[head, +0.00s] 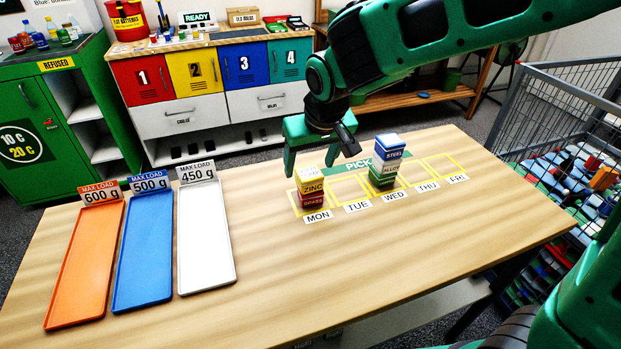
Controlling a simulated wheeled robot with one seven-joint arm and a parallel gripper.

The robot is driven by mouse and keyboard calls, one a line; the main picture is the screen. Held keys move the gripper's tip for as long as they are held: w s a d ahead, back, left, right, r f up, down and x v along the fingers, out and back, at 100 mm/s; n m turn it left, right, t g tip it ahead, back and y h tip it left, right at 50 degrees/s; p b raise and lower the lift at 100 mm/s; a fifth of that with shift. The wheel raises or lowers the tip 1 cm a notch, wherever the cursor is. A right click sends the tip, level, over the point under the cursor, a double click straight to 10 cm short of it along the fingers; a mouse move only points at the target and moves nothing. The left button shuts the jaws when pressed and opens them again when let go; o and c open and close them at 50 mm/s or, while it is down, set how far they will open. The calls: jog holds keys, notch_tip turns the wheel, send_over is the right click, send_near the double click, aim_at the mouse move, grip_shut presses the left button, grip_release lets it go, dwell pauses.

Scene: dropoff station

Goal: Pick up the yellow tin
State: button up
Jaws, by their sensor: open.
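The yellow tin (313,183), labelled ZINC, sits on top of a red tin (313,199) labelled BRASS in the MON square of the wooden table. My gripper (320,163) is open and empty. In the head view its fingers show just above and behind the yellow tin, one to each side of it. They look apart from the tin, but the exact gap cannot be told from this one view.
A stack with a blue STEEL tin (390,146) above a green ALLOY tin (383,177) stands at WED. Orange (84,262), blue (145,250) and white (206,240) trays lie at left. The front middle of the table is clear. A wire cart (570,110) stands right.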

aim_at(309, 172)
jog(key=shift+x, duration=2.85)
jog(key=shift+w+d+r, duration=0.1)
jog(key=shift+w+d, duration=0.05)
jog(key=shift+d, duration=0.05)
jog(key=c, duration=1.2)
